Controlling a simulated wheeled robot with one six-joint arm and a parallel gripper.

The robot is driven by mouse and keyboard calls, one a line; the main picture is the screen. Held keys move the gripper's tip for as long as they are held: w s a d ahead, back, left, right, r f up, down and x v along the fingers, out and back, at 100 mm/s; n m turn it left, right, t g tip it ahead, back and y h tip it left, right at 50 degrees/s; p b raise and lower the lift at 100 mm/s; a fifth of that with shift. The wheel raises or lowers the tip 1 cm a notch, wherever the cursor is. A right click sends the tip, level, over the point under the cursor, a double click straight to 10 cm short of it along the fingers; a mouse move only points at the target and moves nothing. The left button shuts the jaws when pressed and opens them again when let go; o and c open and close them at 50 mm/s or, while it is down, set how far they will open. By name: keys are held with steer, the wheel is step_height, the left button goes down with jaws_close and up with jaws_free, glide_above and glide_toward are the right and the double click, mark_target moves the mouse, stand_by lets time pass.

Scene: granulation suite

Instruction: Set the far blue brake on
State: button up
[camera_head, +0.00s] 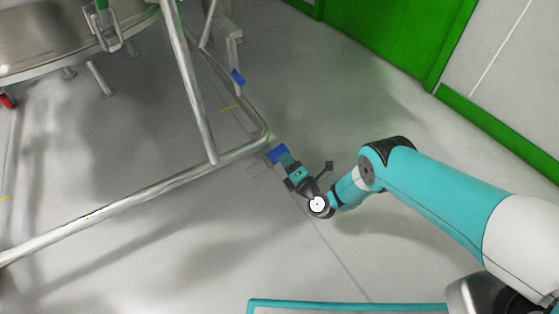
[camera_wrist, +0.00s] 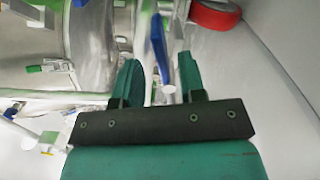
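Two blue brake pedals show by the steel frame in the head view. The farther blue brake (camera_head: 238,77) is on a caster up the picture, clear of my gripper. The nearer blue brake (camera_head: 277,154) is by the frame's corner, just ahead of my gripper (camera_head: 288,163). In the wrist view my gripper (camera_wrist: 160,82) has its two green fingers apart, with no object clasped. A narrow blue pedal (camera_wrist: 157,38) shows beyond the gap between them; I cannot tell whether a finger touches it. The brakes' exact tilt is unclear.
The steel tube frame (camera_head: 150,190) crosses the left of the head view under a large steel vessel (camera_head: 60,40). A red wheel (camera_wrist: 214,14) shows in the wrist view. Green wall panels (camera_head: 390,40) stand at the back. Grey floor (camera_head: 370,110) right of the frame is clear.

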mark_target(279, 151)
steer(key=b+x, duration=0.1)
steer(key=b, duration=0.1)
steer(key=b+x, duration=0.1)
steer(key=b, duration=0.2)
steer(key=b+x, duration=0.1)
steer(key=b, duration=0.2)
steer(key=shift+w+a+f, duration=0.25)
steer(key=shift+a, duration=0.05)
steer(key=shift+w+a+r+b, duration=0.1)
steer(key=shift+w+a+b, duration=0.05)
steer(key=shift+w+b, duration=0.15)
steer(key=shift+w+a+r+b, duration=0.15)
steer(key=shift+w+b, duration=0.05)
steer(key=shift+w, duration=0.2)
jaws_close()
